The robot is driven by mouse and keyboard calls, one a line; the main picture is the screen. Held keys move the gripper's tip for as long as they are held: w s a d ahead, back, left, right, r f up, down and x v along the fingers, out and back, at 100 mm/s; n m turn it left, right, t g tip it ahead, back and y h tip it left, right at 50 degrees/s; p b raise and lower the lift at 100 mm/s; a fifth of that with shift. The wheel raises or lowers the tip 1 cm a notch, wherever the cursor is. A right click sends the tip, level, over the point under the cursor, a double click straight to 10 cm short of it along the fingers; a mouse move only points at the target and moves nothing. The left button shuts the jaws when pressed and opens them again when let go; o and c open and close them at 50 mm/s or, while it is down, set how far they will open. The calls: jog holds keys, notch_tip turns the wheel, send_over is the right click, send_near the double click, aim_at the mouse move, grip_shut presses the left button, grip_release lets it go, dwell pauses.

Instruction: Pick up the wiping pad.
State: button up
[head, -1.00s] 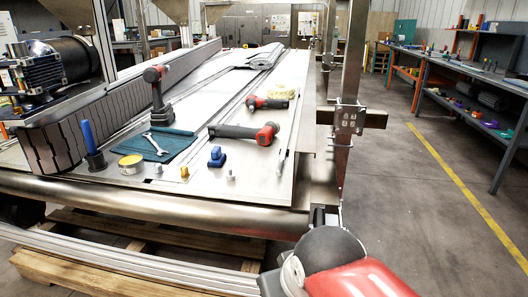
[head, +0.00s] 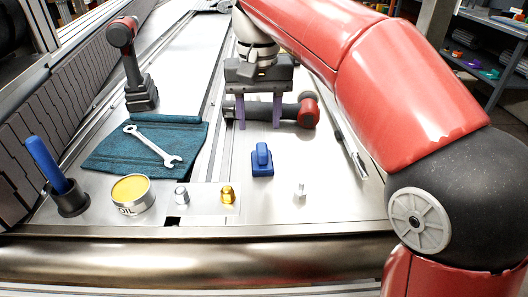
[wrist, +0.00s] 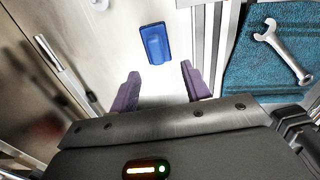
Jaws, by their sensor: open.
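The wiping pad, a small blue block with a raised grip (head: 262,160), lies on the metal bed in the middle of the head view. It also shows in the wrist view (wrist: 155,43), ahead of the gap between the fingers. My gripper (head: 258,118), with two purple fingers, is open and points down just behind the pad in the head view. In the wrist view, the gap between the fingertips (wrist: 160,72) is empty, and the pad is apart from both fingers.
A red and black tool (head: 295,113) lies behind my fingers. Left are a teal cloth (head: 112,160) with a wrench (head: 153,146), an upright drill (head: 133,65) and an oil tin (head: 132,194). Small metal and brass fittings (head: 228,194) stand in front. A thin rod (head: 345,142) lies right.

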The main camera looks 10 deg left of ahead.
aim_at(262, 147)
jog(key=f, duration=0.2)
jog(key=f+b, duration=0.1)
jog(key=f, duration=0.4)
jog(key=shift+s+d, duration=0.35)
jog(key=shift+c, duration=0.2)
jog(key=c, duration=0.6)
